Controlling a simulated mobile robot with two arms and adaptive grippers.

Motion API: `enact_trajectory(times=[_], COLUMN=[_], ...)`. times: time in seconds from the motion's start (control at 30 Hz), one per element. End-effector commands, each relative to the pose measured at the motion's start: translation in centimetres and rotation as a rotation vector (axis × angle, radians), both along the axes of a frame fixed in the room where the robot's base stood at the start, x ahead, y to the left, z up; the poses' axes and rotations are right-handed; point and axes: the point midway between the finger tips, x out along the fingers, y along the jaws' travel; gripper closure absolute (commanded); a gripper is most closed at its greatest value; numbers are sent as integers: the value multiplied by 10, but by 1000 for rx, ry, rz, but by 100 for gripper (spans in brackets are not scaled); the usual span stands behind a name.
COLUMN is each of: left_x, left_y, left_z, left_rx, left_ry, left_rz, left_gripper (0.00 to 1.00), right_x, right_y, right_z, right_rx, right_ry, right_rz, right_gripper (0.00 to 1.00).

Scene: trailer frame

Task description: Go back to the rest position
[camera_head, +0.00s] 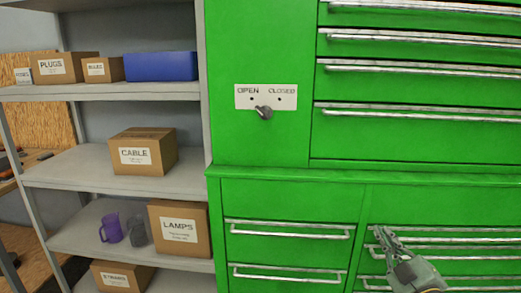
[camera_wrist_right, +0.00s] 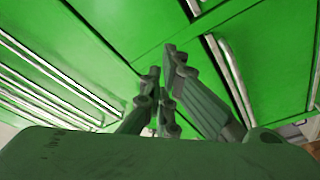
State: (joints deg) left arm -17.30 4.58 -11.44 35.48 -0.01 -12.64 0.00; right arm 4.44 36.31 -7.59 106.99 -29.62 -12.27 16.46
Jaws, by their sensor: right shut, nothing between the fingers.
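My right gripper (camera_head: 382,236) is at the lower right of the head view, in front of the lower green drawers. Its fingers are closed together with nothing between them. In the right wrist view the gripper (camera_wrist_right: 162,62) points towards the green cabinet front, between drawer handles. From these views I cannot tell whether a fingertip touches a handle. My left gripper is not in view.
The green tool cabinet (camera_head: 258,140) fills the middle and right, with several drawers and a small knob (camera_head: 264,112) under an OPEN/CLOSED label.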

Motion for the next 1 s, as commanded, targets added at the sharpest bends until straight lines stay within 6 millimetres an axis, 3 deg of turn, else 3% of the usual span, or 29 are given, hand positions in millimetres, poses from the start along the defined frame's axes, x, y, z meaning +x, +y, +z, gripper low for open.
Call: enact_trajectory(times=[0.03, 0.2, 0.3, 0.4, 0.6, 0.9, 1.0], left_x=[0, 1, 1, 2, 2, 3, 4], left_y=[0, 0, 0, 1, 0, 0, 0], left_z=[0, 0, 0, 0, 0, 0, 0], left_rx=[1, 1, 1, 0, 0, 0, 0], left_ry=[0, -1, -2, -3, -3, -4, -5], left_rz=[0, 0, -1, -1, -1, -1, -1], left_gripper=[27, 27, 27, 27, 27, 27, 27], right_x=[-16, -87, -141, -193, -273, -366, -363], right_y=[6, 18, 34, 51, 81, 119, 120], right_z=[-30, -130, -180, -214, -247, -260, -282], right_rx=[80, 301, 395, 459, 528, 585, 578], right_ry=[80, 415, 630, 817, 1087, 1385, 1405], right_rz=[-54, -248, -331, -383, -430, -443, -448], right_gripper=[100, 100, 100, 100, 100, 100, 100])
